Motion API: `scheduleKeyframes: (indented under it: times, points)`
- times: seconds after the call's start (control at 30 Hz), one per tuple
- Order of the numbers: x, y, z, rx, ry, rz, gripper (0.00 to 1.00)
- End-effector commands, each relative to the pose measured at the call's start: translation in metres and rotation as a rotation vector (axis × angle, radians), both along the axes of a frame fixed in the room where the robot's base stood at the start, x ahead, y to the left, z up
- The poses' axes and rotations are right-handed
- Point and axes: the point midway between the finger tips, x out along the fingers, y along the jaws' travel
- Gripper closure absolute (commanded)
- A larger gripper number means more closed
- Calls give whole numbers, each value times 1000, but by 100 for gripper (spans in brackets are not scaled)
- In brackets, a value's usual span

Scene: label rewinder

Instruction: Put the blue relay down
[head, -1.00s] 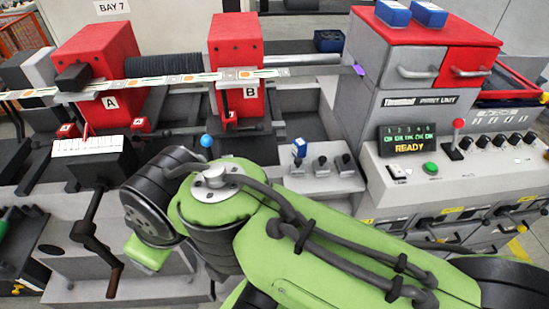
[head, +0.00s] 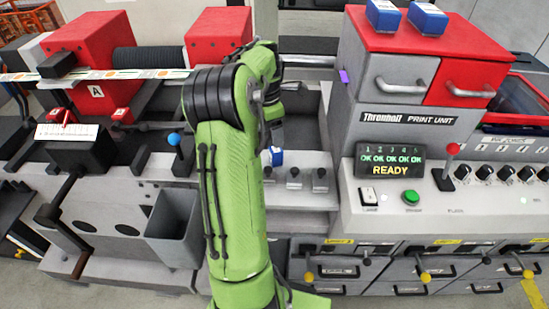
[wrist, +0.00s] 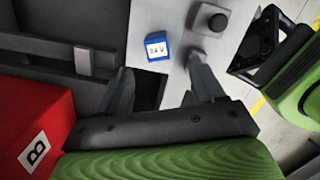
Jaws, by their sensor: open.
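The blue relay (wrist: 159,47) has a white label on top and rests on the grey control ledge (wrist: 151,16). In the head view the relay (head: 277,156) shows just right of my arm, left of two dark knobs, with its left side partly covered. My gripper (wrist: 160,82) is open and empty in the wrist view. Its two fingers point toward the ledge, and the relay lies beyond the fingertips, apart from them.
Red block B (wrist: 32,120) is close beside my gripper in the wrist view. A dark knob (wrist: 210,20) stands near the relay. The print unit (head: 400,135) reads READY, with two blue boxes (head: 402,17) on top. A blue-tipped lever (head: 175,142) is left of my arm.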

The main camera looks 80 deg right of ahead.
Motion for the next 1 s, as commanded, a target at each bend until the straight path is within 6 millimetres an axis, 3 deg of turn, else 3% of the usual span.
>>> scheduleKeyframes:
  times: [0.1, 0.27, 0.5, 0.73, 0.77, 1.0]
  points:
    - [-3, -1, -27, 3, 1, -2, 32]
    - [-4, -3, -44, 1, 0, -2, 32]
    - [-4, -7, -85, 1, 0, -3, 32]
    - [-4, -8, -89, -2, -1, -2, 32]
    - [-4, -8, -88, -2, -1, -2, 33]
    - [-4, -8, -88, -2, -1, -3, 70]
